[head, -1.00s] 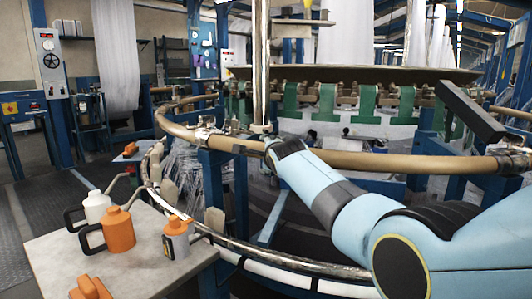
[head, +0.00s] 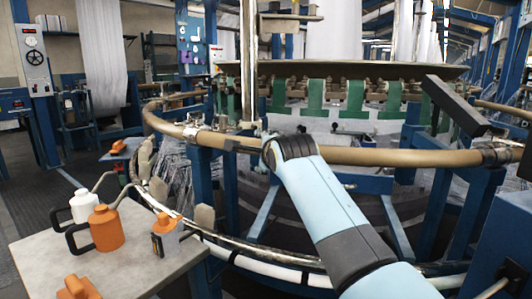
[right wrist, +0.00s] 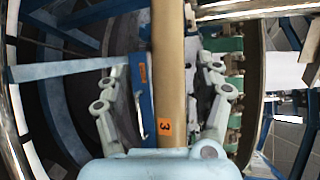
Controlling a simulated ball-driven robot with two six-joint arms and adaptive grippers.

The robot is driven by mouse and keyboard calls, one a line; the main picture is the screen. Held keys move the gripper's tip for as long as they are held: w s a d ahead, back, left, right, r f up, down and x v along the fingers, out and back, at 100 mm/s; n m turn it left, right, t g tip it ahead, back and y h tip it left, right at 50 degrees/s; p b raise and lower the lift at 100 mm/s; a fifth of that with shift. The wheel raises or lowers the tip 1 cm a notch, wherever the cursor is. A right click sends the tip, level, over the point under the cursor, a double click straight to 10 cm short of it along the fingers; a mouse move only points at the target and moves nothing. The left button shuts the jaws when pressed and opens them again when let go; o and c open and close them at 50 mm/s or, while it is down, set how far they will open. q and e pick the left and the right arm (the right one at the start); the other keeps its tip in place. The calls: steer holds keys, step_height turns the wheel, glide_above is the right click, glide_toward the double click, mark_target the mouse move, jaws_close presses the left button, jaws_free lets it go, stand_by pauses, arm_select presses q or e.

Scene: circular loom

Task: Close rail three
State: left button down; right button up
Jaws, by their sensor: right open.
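Rail three is a tan tube with an orange "3" label; it runs up the right wrist view (right wrist: 168,60). In the head view the tan rail (head: 400,157) crosses in front of the loom, and its number is not readable there. My right gripper (right wrist: 163,75) is open, with one finger on each side of the rail and visible space between fingers and tube. In the head view my light blue right wrist meets the rail and hides the fingers. My left gripper is not in view.
Metal fittings (head: 205,135) join the rail to another tan rail (head: 160,124) at left. A clamp (head: 495,155) sits at its right end. A vertical post (head: 249,60) stands behind. A grey table (head: 120,270) at lower left holds a white can (head: 84,206) and an orange can (head: 106,228).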

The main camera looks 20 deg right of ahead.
steer(key=v, duration=0.3)
steer(key=shift+s, duration=0.15)
steer(key=s+f+n+g, duration=0.2)
steer(key=s+f, duration=0.1)
steer(key=f, duration=0.7)
steer(key=s+f+n+g, duration=0.1)
steer(key=s+f+n, duration=0.2)
steer(key=f, duration=0.6)
steer(key=s+d+f+n+g, duration=0.2)
steer(key=s+f+n, duration=0.1)
steer(key=s+f, duration=0.65)
steer(key=s+d+f+n+g, duration=0.25)
steer(key=s+f, duration=0.45)
steer(key=f, duration=0.5)
steer(key=s+d+f+n+g, duration=0.25)
steer(key=s+f, duration=0.45)
steer(key=s, duration=0.5)
steer(key=s+d+f+n+g, duration=0.1)
steer(key=s+f+n, duration=0.2)
steer(key=s+f, duration=0.65)
steer(key=s+d+n+g, duration=0.1)
steer(key=s+d+n, duration=0.1)
steer(key=s, duration=1)
steer(key=s+d+f+n+g, duration=0.1)
steer(key=s+d+n+g, duration=0.1)
steer(key=s, duration=1)
steer(key=shift+s+d+f+n+h, duration=0.2)
steer(key=shift+s+n+h, duration=0.15)
steer(key=shift+n, duration=0.25)
